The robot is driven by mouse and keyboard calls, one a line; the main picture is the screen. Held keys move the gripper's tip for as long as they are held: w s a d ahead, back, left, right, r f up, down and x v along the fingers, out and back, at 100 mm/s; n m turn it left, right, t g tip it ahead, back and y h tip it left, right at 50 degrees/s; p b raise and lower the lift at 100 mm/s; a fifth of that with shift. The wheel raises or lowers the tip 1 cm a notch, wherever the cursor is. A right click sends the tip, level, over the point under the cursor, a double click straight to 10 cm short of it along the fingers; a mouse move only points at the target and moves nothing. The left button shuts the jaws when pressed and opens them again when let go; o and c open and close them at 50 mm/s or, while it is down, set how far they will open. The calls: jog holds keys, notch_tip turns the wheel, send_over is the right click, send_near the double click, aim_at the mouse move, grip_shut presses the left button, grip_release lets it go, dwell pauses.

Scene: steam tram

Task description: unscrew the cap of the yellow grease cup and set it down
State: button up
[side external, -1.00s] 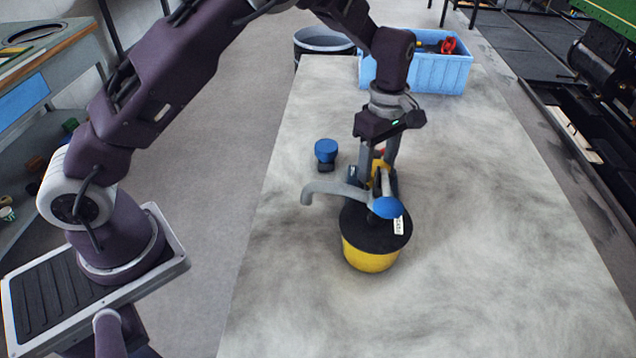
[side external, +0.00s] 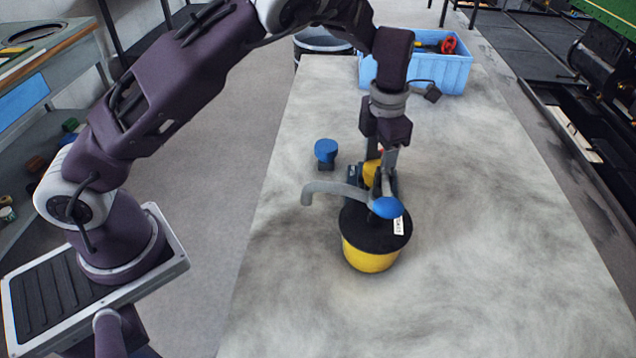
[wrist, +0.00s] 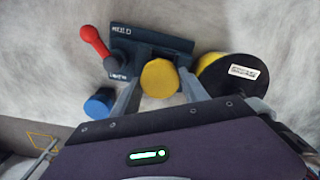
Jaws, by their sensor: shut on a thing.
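The yellow cap of the grease cup (wrist: 160,77) is round and sits between the two fingers of my gripper (wrist: 159,88) in the wrist view. My gripper is shut on it. In the side view my gripper (side external: 379,180) points down, and the yellow cap (side external: 371,171) shows partly between the fingers. The cap is at a dark base plate (wrist: 152,52) with white lettering. The cup body under the cap is hidden, so I cannot tell whether the cap is still on its thread.
A red-handled lever (wrist: 94,42) stands left of the cap. A blue-topped piece (side external: 326,150) is left of my gripper. A blue crate (side external: 425,74) stands behind. The right tabletop is clear.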

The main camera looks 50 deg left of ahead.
jog(key=shift+n, duration=0.5)
jog(key=shift+r, duration=0.1)
jog(key=shift+r, duration=0.1)
jog(key=shift+r, duration=2.05)
send_over(323, 196)
notch_tip(323, 196, down, 3)
notch_tip(323, 196, down, 10)
jog(key=shift+f, duration=0.1)
